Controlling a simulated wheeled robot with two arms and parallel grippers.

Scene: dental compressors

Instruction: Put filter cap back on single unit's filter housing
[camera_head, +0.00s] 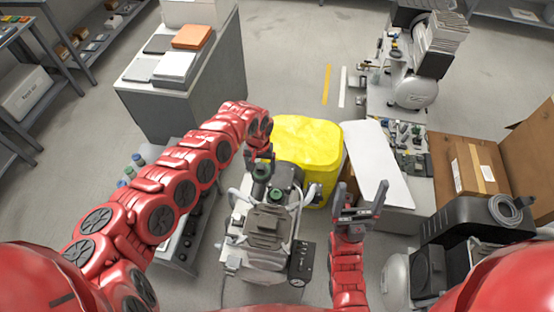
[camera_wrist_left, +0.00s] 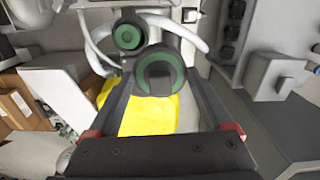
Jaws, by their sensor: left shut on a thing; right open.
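My left gripper (camera_head: 261,160) is shut on the filter cap, a dark round piece with a green ring (camera_wrist_left: 168,72), seen between its fingers in the left wrist view. In the head view the held cap (camera_head: 261,173) is over the back part of the single compressor unit (camera_head: 262,230). A second, smaller green-ringed round part (camera_wrist_left: 127,36) sits on the unit beside the held cap; I cannot tell whether the two touch. The filter housing's opening is not clearly visible. My right gripper (camera_head: 358,202) is open and empty, to the right of the unit.
A yellow-lined bin (camera_head: 318,150) stands just behind the unit. A white panel (camera_head: 370,160) lies at its right, near a cardboard box (camera_head: 475,168) and a black case (camera_head: 480,215). A grey cabinet (camera_head: 200,90) stands back left. Open floor lies at the back middle.

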